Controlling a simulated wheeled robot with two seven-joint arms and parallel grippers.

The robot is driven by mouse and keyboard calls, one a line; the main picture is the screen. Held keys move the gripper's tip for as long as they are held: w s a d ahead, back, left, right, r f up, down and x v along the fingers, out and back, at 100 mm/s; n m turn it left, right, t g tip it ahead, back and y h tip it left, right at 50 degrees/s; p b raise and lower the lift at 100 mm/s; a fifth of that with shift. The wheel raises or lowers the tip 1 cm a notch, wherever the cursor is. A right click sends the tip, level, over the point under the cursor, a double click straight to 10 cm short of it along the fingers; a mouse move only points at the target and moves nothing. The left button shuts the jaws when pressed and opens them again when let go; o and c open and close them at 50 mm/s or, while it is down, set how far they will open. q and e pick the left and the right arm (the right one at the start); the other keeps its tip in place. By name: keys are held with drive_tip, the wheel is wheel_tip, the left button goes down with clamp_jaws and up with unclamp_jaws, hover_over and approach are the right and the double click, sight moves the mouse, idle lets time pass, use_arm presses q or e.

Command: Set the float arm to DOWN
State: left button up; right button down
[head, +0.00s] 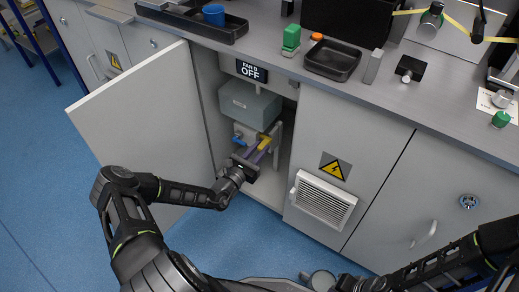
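An open cabinet under the bench holds a grey box-shaped unit (249,103) with a blue fitting (243,134) below it. A small yellow piece (265,143) shows just below and to the right of the unit. It may be the float arm; no label confirms this. My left gripper (259,150) reaches into the cabinet, its purple-toned fingers pointing up toward the yellow piece and overlapping it in the picture. Whether they touch or grip it is too small to tell. My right arm (437,272) lies low at the right; its fingers do not show.
A sign (251,71) above the opening reads "FAN B OFF". A vented panel (323,201) with a warning label (334,166) is right of it. Bench-top trays (333,60) are above. Blue floor is clear at lower left.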

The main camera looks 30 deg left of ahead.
use_arm(q)
clamp_jaws()
idle(1.0)
